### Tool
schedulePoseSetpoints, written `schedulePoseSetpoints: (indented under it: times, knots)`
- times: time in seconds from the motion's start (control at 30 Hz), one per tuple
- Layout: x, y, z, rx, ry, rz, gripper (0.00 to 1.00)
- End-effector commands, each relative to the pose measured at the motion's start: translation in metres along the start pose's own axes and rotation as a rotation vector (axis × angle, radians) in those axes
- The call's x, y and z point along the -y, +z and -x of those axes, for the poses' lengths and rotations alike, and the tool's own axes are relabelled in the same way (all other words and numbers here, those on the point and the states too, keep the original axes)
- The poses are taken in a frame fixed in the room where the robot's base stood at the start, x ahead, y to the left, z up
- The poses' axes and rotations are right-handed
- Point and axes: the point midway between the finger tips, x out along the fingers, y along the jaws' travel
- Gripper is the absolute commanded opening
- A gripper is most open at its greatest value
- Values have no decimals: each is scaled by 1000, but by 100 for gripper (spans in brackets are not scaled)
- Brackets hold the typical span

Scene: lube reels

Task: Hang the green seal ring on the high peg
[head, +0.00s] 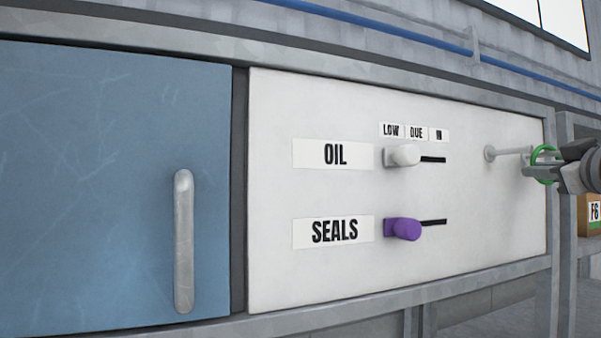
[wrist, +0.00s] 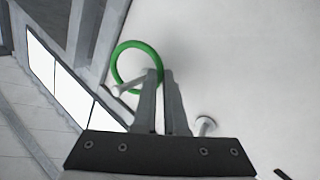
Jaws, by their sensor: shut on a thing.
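The green seal ring (head: 537,178) is at the right of the white panel in the head view, held at the fingertips of my gripper (head: 551,170). In the wrist view the ring (wrist: 122,50) stands beyond the fingers (wrist: 160,75), which are shut on its edge. A pale peg (head: 510,151) sticks out of the panel beside the ring. In the wrist view a pale peg (wrist: 130,85) shows across the ring's opening, partly behind a finger. I cannot tell whether it passes through the ring. Another pale round part (wrist: 206,123) is partly hidden by my gripper.
The white panel (head: 330,90) carries a white OIL slider (head: 404,155) and a purple SEALS slider (head: 405,229). A blue door (head: 90,180) with a grey handle (head: 184,240) is on the left. A box (head: 590,215) stands on the right.

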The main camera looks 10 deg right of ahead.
Motion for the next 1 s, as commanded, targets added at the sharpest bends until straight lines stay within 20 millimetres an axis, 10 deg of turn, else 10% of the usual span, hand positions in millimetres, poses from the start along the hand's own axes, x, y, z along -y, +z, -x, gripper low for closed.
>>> schedulePoseSetpoints:
  times: [0.33,0.53,1.0]
  knots:
    - [0,0,0,0,0,0,0]
    - [0,0,0,0,0,0,43]
    - [0,0,-1,0,0,0,44]
